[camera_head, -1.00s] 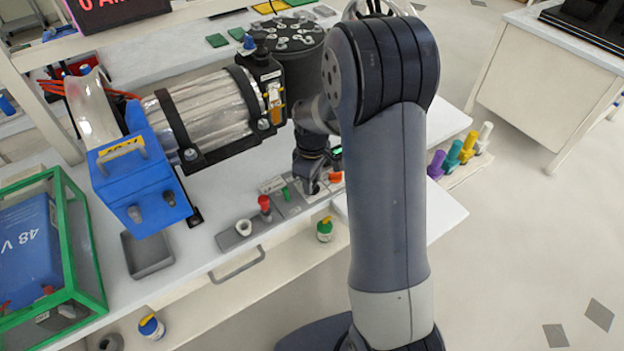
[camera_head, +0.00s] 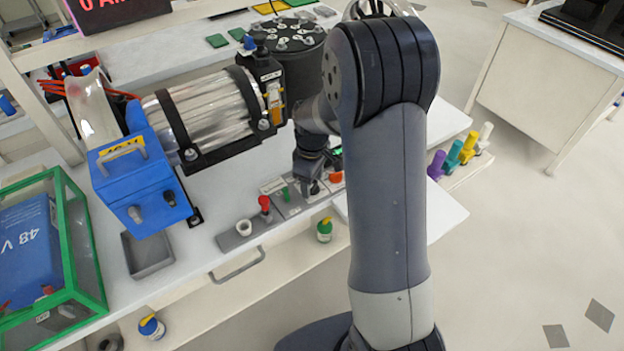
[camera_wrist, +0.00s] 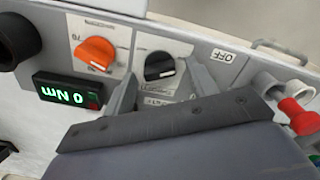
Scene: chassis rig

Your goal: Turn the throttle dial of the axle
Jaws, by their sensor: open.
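A control panel lies along the bench's front edge. In the wrist view it carries a black dial (camera_wrist: 160,68) and an orange dial (camera_wrist: 95,50), each with a light pointer mark. Their small labels are too blurred to tell which is the throttle dial. A display (camera_wrist: 68,92) beside them reads 0 Nm, upside down. My gripper (camera_wrist: 163,82) is open, its two fingers on either side of the black dial; I cannot tell whether they touch it. In the head view my gripper (camera_head: 311,181) is low over the panel, with the orange dial (camera_head: 337,177) just right of it.
A red knob (camera_head: 264,204) and a green switch (camera_head: 286,194) stand left of my gripper. A motor unit with a clear housing (camera_head: 210,110) and a blue box (camera_head: 143,185) sits behind them. A green-framed case (camera_head: 92,240) is at far left.

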